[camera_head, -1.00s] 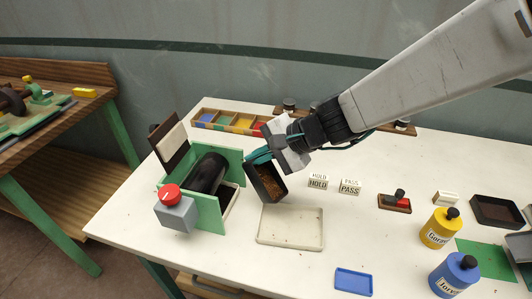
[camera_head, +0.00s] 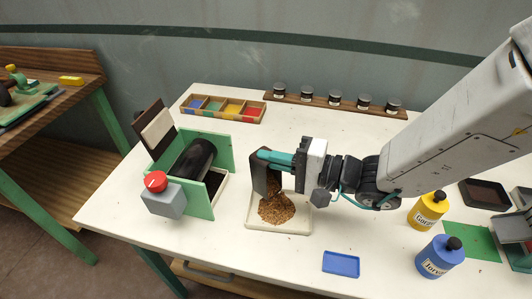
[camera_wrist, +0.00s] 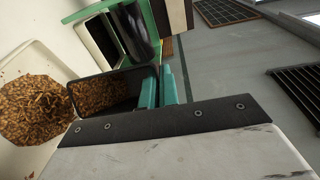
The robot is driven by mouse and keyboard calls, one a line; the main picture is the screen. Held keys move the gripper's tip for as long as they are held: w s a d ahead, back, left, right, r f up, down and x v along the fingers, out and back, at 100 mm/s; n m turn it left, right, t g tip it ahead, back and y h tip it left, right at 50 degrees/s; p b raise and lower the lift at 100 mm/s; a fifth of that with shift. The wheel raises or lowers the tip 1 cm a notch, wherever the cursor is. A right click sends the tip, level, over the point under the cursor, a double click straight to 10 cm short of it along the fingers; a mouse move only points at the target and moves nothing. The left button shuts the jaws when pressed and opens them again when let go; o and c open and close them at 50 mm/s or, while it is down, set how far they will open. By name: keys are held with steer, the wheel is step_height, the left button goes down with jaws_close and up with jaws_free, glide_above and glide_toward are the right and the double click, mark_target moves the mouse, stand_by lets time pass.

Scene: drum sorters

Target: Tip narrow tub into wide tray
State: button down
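The narrow tub (camera_head: 259,172) is a dark, narrow container, tipped steeply over the wide tray. My gripper (camera_head: 280,160) is shut on its upper end; the teal fingers also show against the tub in the wrist view (camera_wrist: 158,88). The wide tray (camera_head: 299,228) is shallow and cream coloured, on the white table. A heap of brown bits (camera_head: 277,209) lies in the tray below the tub's mouth. In the wrist view, brown bits (camera_wrist: 95,95) also show inside the tub (camera_wrist: 128,73), and the heap shows in the tray.
A green-framed drum sorter (camera_head: 200,170) with a red knob (camera_head: 155,181) stands close left of the tray. A blue dish (camera_head: 341,263) lies right of the tray in front. Yellow (camera_head: 427,210) and blue (camera_head: 438,259) bottles stand further right.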

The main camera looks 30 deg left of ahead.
steer(key=s+d+r+n+g+y, duration=0.1)
steer(key=d+r+n+y, duration=0.1)
steer(key=d+r+y, duration=0.1)
steer(key=shift+d+r+n+g+y, duration=0.3)
steer(key=shift+d+g+y, duration=0.1)
steer(key=shift+d+y, duration=0.6)
stand_by(0.4)
